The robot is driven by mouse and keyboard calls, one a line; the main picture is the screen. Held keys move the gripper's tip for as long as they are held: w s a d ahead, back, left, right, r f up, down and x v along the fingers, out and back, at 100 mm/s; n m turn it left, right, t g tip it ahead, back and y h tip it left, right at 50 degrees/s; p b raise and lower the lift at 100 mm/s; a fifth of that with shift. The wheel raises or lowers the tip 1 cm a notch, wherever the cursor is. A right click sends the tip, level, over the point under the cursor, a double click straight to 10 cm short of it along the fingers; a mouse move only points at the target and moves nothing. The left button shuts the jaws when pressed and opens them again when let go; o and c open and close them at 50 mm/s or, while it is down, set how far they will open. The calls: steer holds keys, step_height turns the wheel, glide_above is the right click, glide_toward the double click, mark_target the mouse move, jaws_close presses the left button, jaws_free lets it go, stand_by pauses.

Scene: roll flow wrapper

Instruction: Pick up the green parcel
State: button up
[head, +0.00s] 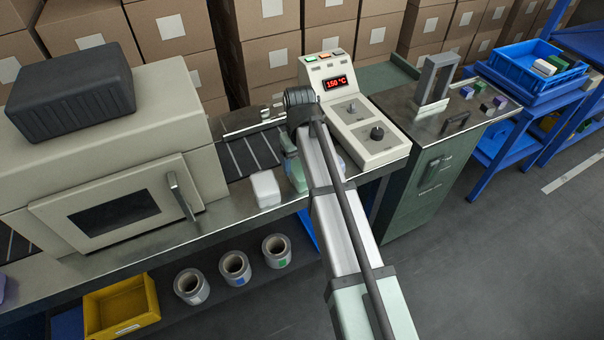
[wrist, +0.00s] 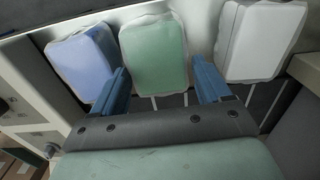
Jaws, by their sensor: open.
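The green parcel (wrist: 155,52) lies between a blue parcel (wrist: 82,62) and a white parcel (wrist: 264,40) in the wrist view. My gripper (wrist: 158,72) is open, with its blue fingers either side of the near end of the green parcel. I cannot tell whether a finger touches it. In the head view the green parcel (head: 297,176) shows beside my arm, partly hidden by it. The white parcel (head: 265,188) is to its left on the metal counter. The blue parcel is mostly hidden behind my arm there.
A control box (head: 352,115) reading 150 °C stands just right of my arm. The large beige machine (head: 120,150) is at the left, beside the dark slatted conveyor (head: 248,155). A grey handle frame (head: 437,80) and small coloured blocks stand on the right-hand bench.

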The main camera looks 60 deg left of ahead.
mark_target(301, 170)
steer(key=shift+w+d+f, duration=0.1)
steer(key=shift+f, duration=1.8)
steer(key=shift+c, duration=0.3)
steer(key=c, duration=0.8)
